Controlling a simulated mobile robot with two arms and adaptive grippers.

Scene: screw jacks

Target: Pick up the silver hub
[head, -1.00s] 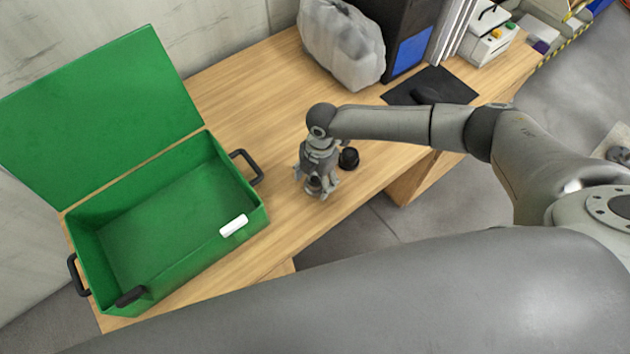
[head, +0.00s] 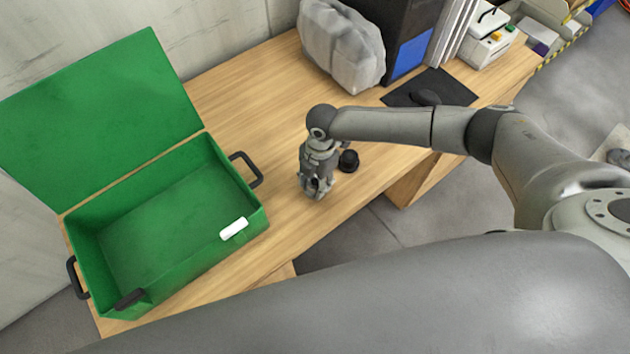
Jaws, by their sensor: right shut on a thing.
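My right gripper (head: 317,190) points down at the wooden table, to the right of the green box. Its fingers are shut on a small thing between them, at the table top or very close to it. The fingers hide most of this thing; from its place I take it to be the silver hub, and no other silver hub shows. I cannot tell whether it touches the table. My left gripper is not in view.
A black round part (head: 348,160) stands close to the right gripper. The open green box (head: 262,217) has its lid back and a white label on its rim. A grey wrapped bundle (head: 342,45) and a black mat (head: 455,88) lie farther back.

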